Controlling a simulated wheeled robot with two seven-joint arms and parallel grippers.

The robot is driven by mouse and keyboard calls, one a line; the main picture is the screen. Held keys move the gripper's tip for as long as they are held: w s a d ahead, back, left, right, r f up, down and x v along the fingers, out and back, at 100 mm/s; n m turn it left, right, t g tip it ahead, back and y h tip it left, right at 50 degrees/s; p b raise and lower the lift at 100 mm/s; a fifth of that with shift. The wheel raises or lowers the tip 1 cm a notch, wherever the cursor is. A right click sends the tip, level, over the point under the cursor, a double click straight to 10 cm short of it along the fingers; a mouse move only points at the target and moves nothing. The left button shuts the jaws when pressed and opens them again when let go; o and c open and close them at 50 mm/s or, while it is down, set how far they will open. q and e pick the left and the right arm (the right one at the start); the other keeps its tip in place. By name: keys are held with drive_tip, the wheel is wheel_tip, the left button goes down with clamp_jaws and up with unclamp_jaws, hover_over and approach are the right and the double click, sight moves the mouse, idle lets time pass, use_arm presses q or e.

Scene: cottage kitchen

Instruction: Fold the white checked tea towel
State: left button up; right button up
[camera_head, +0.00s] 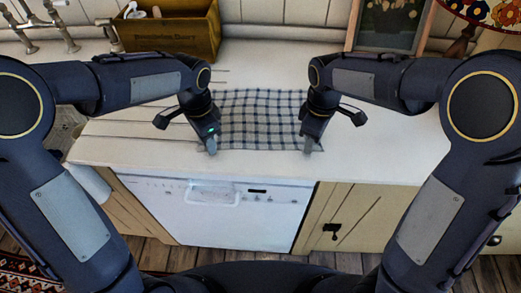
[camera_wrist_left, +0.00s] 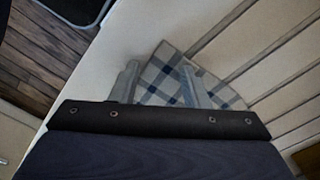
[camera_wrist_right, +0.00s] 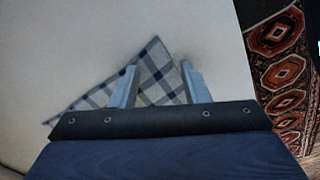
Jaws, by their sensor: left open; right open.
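The white tea towel (camera_head: 258,118) with dark blue checks lies flat and spread on the worktop, near its front edge. My left gripper (camera_head: 211,146) is open at the towel's front left corner; the left wrist view shows the towel (camera_wrist_left: 172,80) between and beyond the fingers. My right gripper (camera_head: 308,146) is open at the front right corner; in the right wrist view that towel corner (camera_wrist_right: 156,62) lies between the two fingers. Whether the fingertips touch the cloth I cannot tell. My wrists hide parts of the towel's left and right sides.
The white worktop (camera_head: 385,140) is clear to the right of the towel. Drainer grooves run to its left. A wooden crate (camera_head: 170,35) and a framed board (camera_head: 388,25) stand at the back. A white dishwasher (camera_head: 220,210) is below the front edge.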

use_arm(q)
drive_tip(key=shift+f, duration=0.1)
use_arm(e)
drive_tip(key=shift+f, duration=0.15)
use_arm(q)
drive_tip(key=shift+c, duration=0.5)
use_arm(e)
drive_tip(key=shift+c, duration=0.5)
use_arm(q)
drive_tip(key=shift+s, duration=0.1)
clamp_jaws()
use_arm(e)
drive_tip(key=shift+s+f, duration=0.1)
clamp_jaws()
